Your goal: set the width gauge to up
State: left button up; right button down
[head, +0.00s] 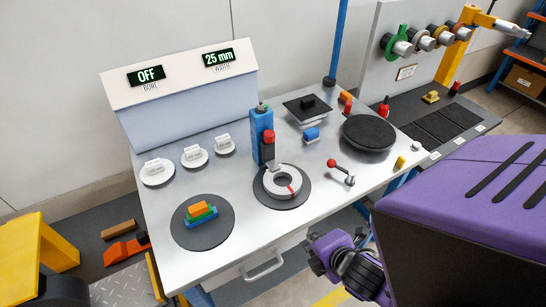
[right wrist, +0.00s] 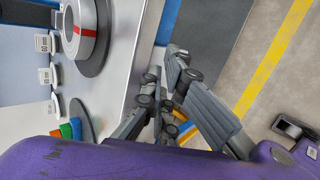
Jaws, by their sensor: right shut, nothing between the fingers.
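The sloped panel shows a display reading 25 mm (head: 218,57), with a small label under it that seems to say width. No part of the bench is clearly marked as the width gauge's control. My right gripper (head: 318,258) is shut and empty, off the bench's front edge, apart from these parts. It also shows in the right wrist view (right wrist: 165,82). My left gripper is not in view.
Coloured blocks (head: 201,212) lie on another disc. A black round pad (head: 368,134) is at the right. A drawer handle (head: 262,266) projects at the front.

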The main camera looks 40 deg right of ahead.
jog(key=w+d+r+n, duration=0.2)
jog(key=r+n, duration=0.1)
jog(key=w+d+r+n+h, duration=0.1)
jog(key=shift+r+n+t+b, duration=0.3)
jog(key=shift+n, duration=0.1)
jog(key=n+t+y, duration=0.2)
jog(key=n+t, duration=0.2)
jog(key=n, duration=0.8)
send_near(269, 152)
jog(key=s, duration=0.5)
jog(key=shift+w+a+r+n+t, duration=0.2)
jog(key=shift+w+r+n+t, duration=0.2)
jog(key=shift+w+r+n, duration=0.15)
jog(key=x, duration=0.9)
jog(key=shift+w+f+p, duration=0.1)
jog(key=shift+f+p, duration=0.1)
jog(key=shift+p, duration=0.15)
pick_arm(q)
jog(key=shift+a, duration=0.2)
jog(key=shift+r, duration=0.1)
